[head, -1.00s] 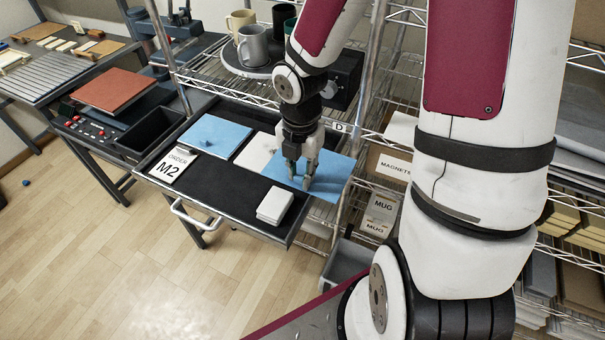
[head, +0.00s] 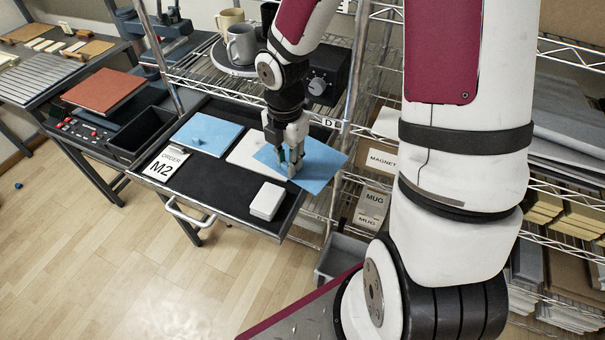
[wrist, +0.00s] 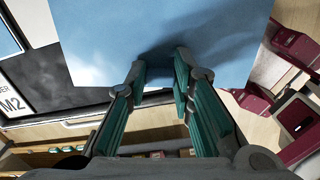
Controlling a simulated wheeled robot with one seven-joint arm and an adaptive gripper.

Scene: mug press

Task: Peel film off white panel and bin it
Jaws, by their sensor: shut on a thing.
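My gripper (head: 291,172) is shut on a light blue sheet of film (head: 318,163) at the right end of the dark tray (head: 205,172). In the wrist view, the film (wrist: 160,40) spreads wide beyond the fingertips (wrist: 160,75), which meet its near edge. The white panel (head: 243,152) lies flat in the tray, left of my gripper. The film covers part of the panel's right side in the head view; I cannot tell whether they touch. A grey open bin (head: 340,260) sits low, below the tray's right end, partly hidden by my arm.
Another blue-topped panel (head: 190,133) lies left in the tray, beside the M2 order card (head: 166,163). A white box-like block (head: 267,201) is at the tray's front right. A wire shelf with mugs (head: 241,44) stands behind. Open floor lies front left.

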